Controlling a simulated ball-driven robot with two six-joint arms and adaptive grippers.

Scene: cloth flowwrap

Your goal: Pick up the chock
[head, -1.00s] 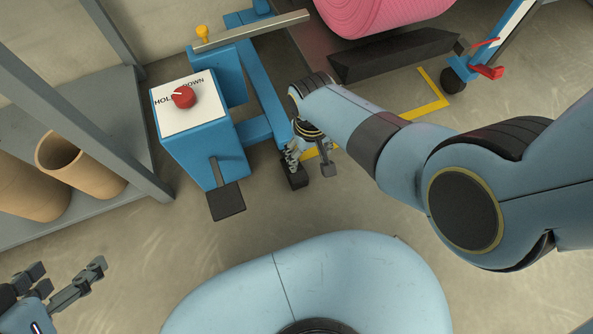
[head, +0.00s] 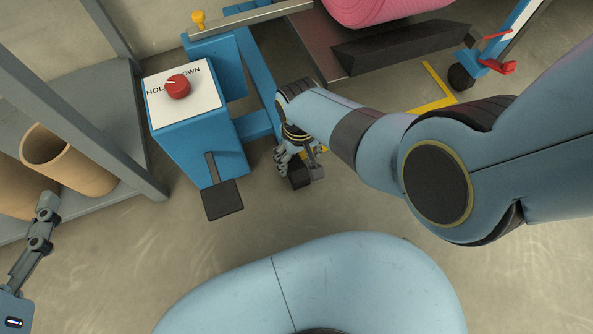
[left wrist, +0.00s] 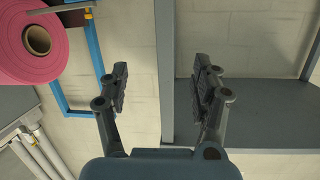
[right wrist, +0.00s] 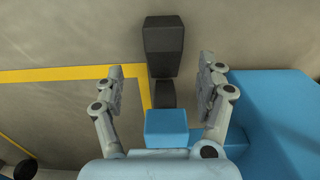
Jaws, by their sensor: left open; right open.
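The chock appears to be a small black block (head: 300,178) on the floor by the blue stand's frame, partly covered by my right gripper (head: 299,160) in the head view. In the right wrist view the dark block (right wrist: 163,42) lies between and beyond the fingertips of the open right gripper (right wrist: 162,68), with clear gaps on both sides. Whether the fingers reach down beside it I cannot tell. My left gripper (head: 42,215) is open and empty at the head view's left edge; both its fingers show in the left wrist view (left wrist: 162,78).
A blue stand (head: 200,135) with a red knob (head: 178,86) and a black pedal (head: 222,199) is left of the right gripper. A pink roll (head: 380,8) and a long black wedge (head: 400,48) are behind. Cardboard tubes (head: 70,160) lie on a grey shelf (head: 130,150). Yellow floor tape (head: 437,85) runs nearby.

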